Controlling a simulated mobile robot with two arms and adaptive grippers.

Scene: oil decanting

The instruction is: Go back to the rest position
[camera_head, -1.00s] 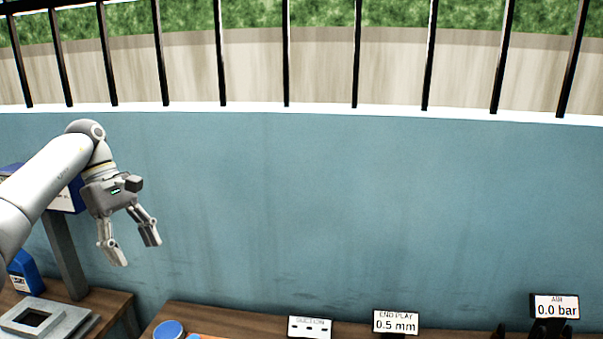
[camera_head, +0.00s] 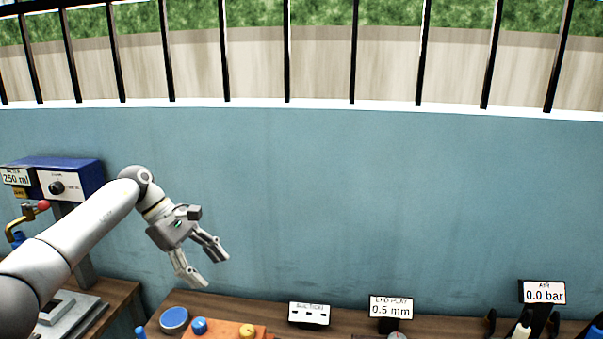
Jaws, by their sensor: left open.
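My left gripper (camera_head: 208,270) is open and empty in the head view. It hangs in the air in front of the blue wall, above the left end of the wooden bench, with its fingers pointing down and to the right. It touches nothing that I can see. My left arm reaches in from the lower left. My right gripper is not in view.
A blue dispenser (camera_head: 82,180) reading 250 ml stands at the left, behind my arm.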

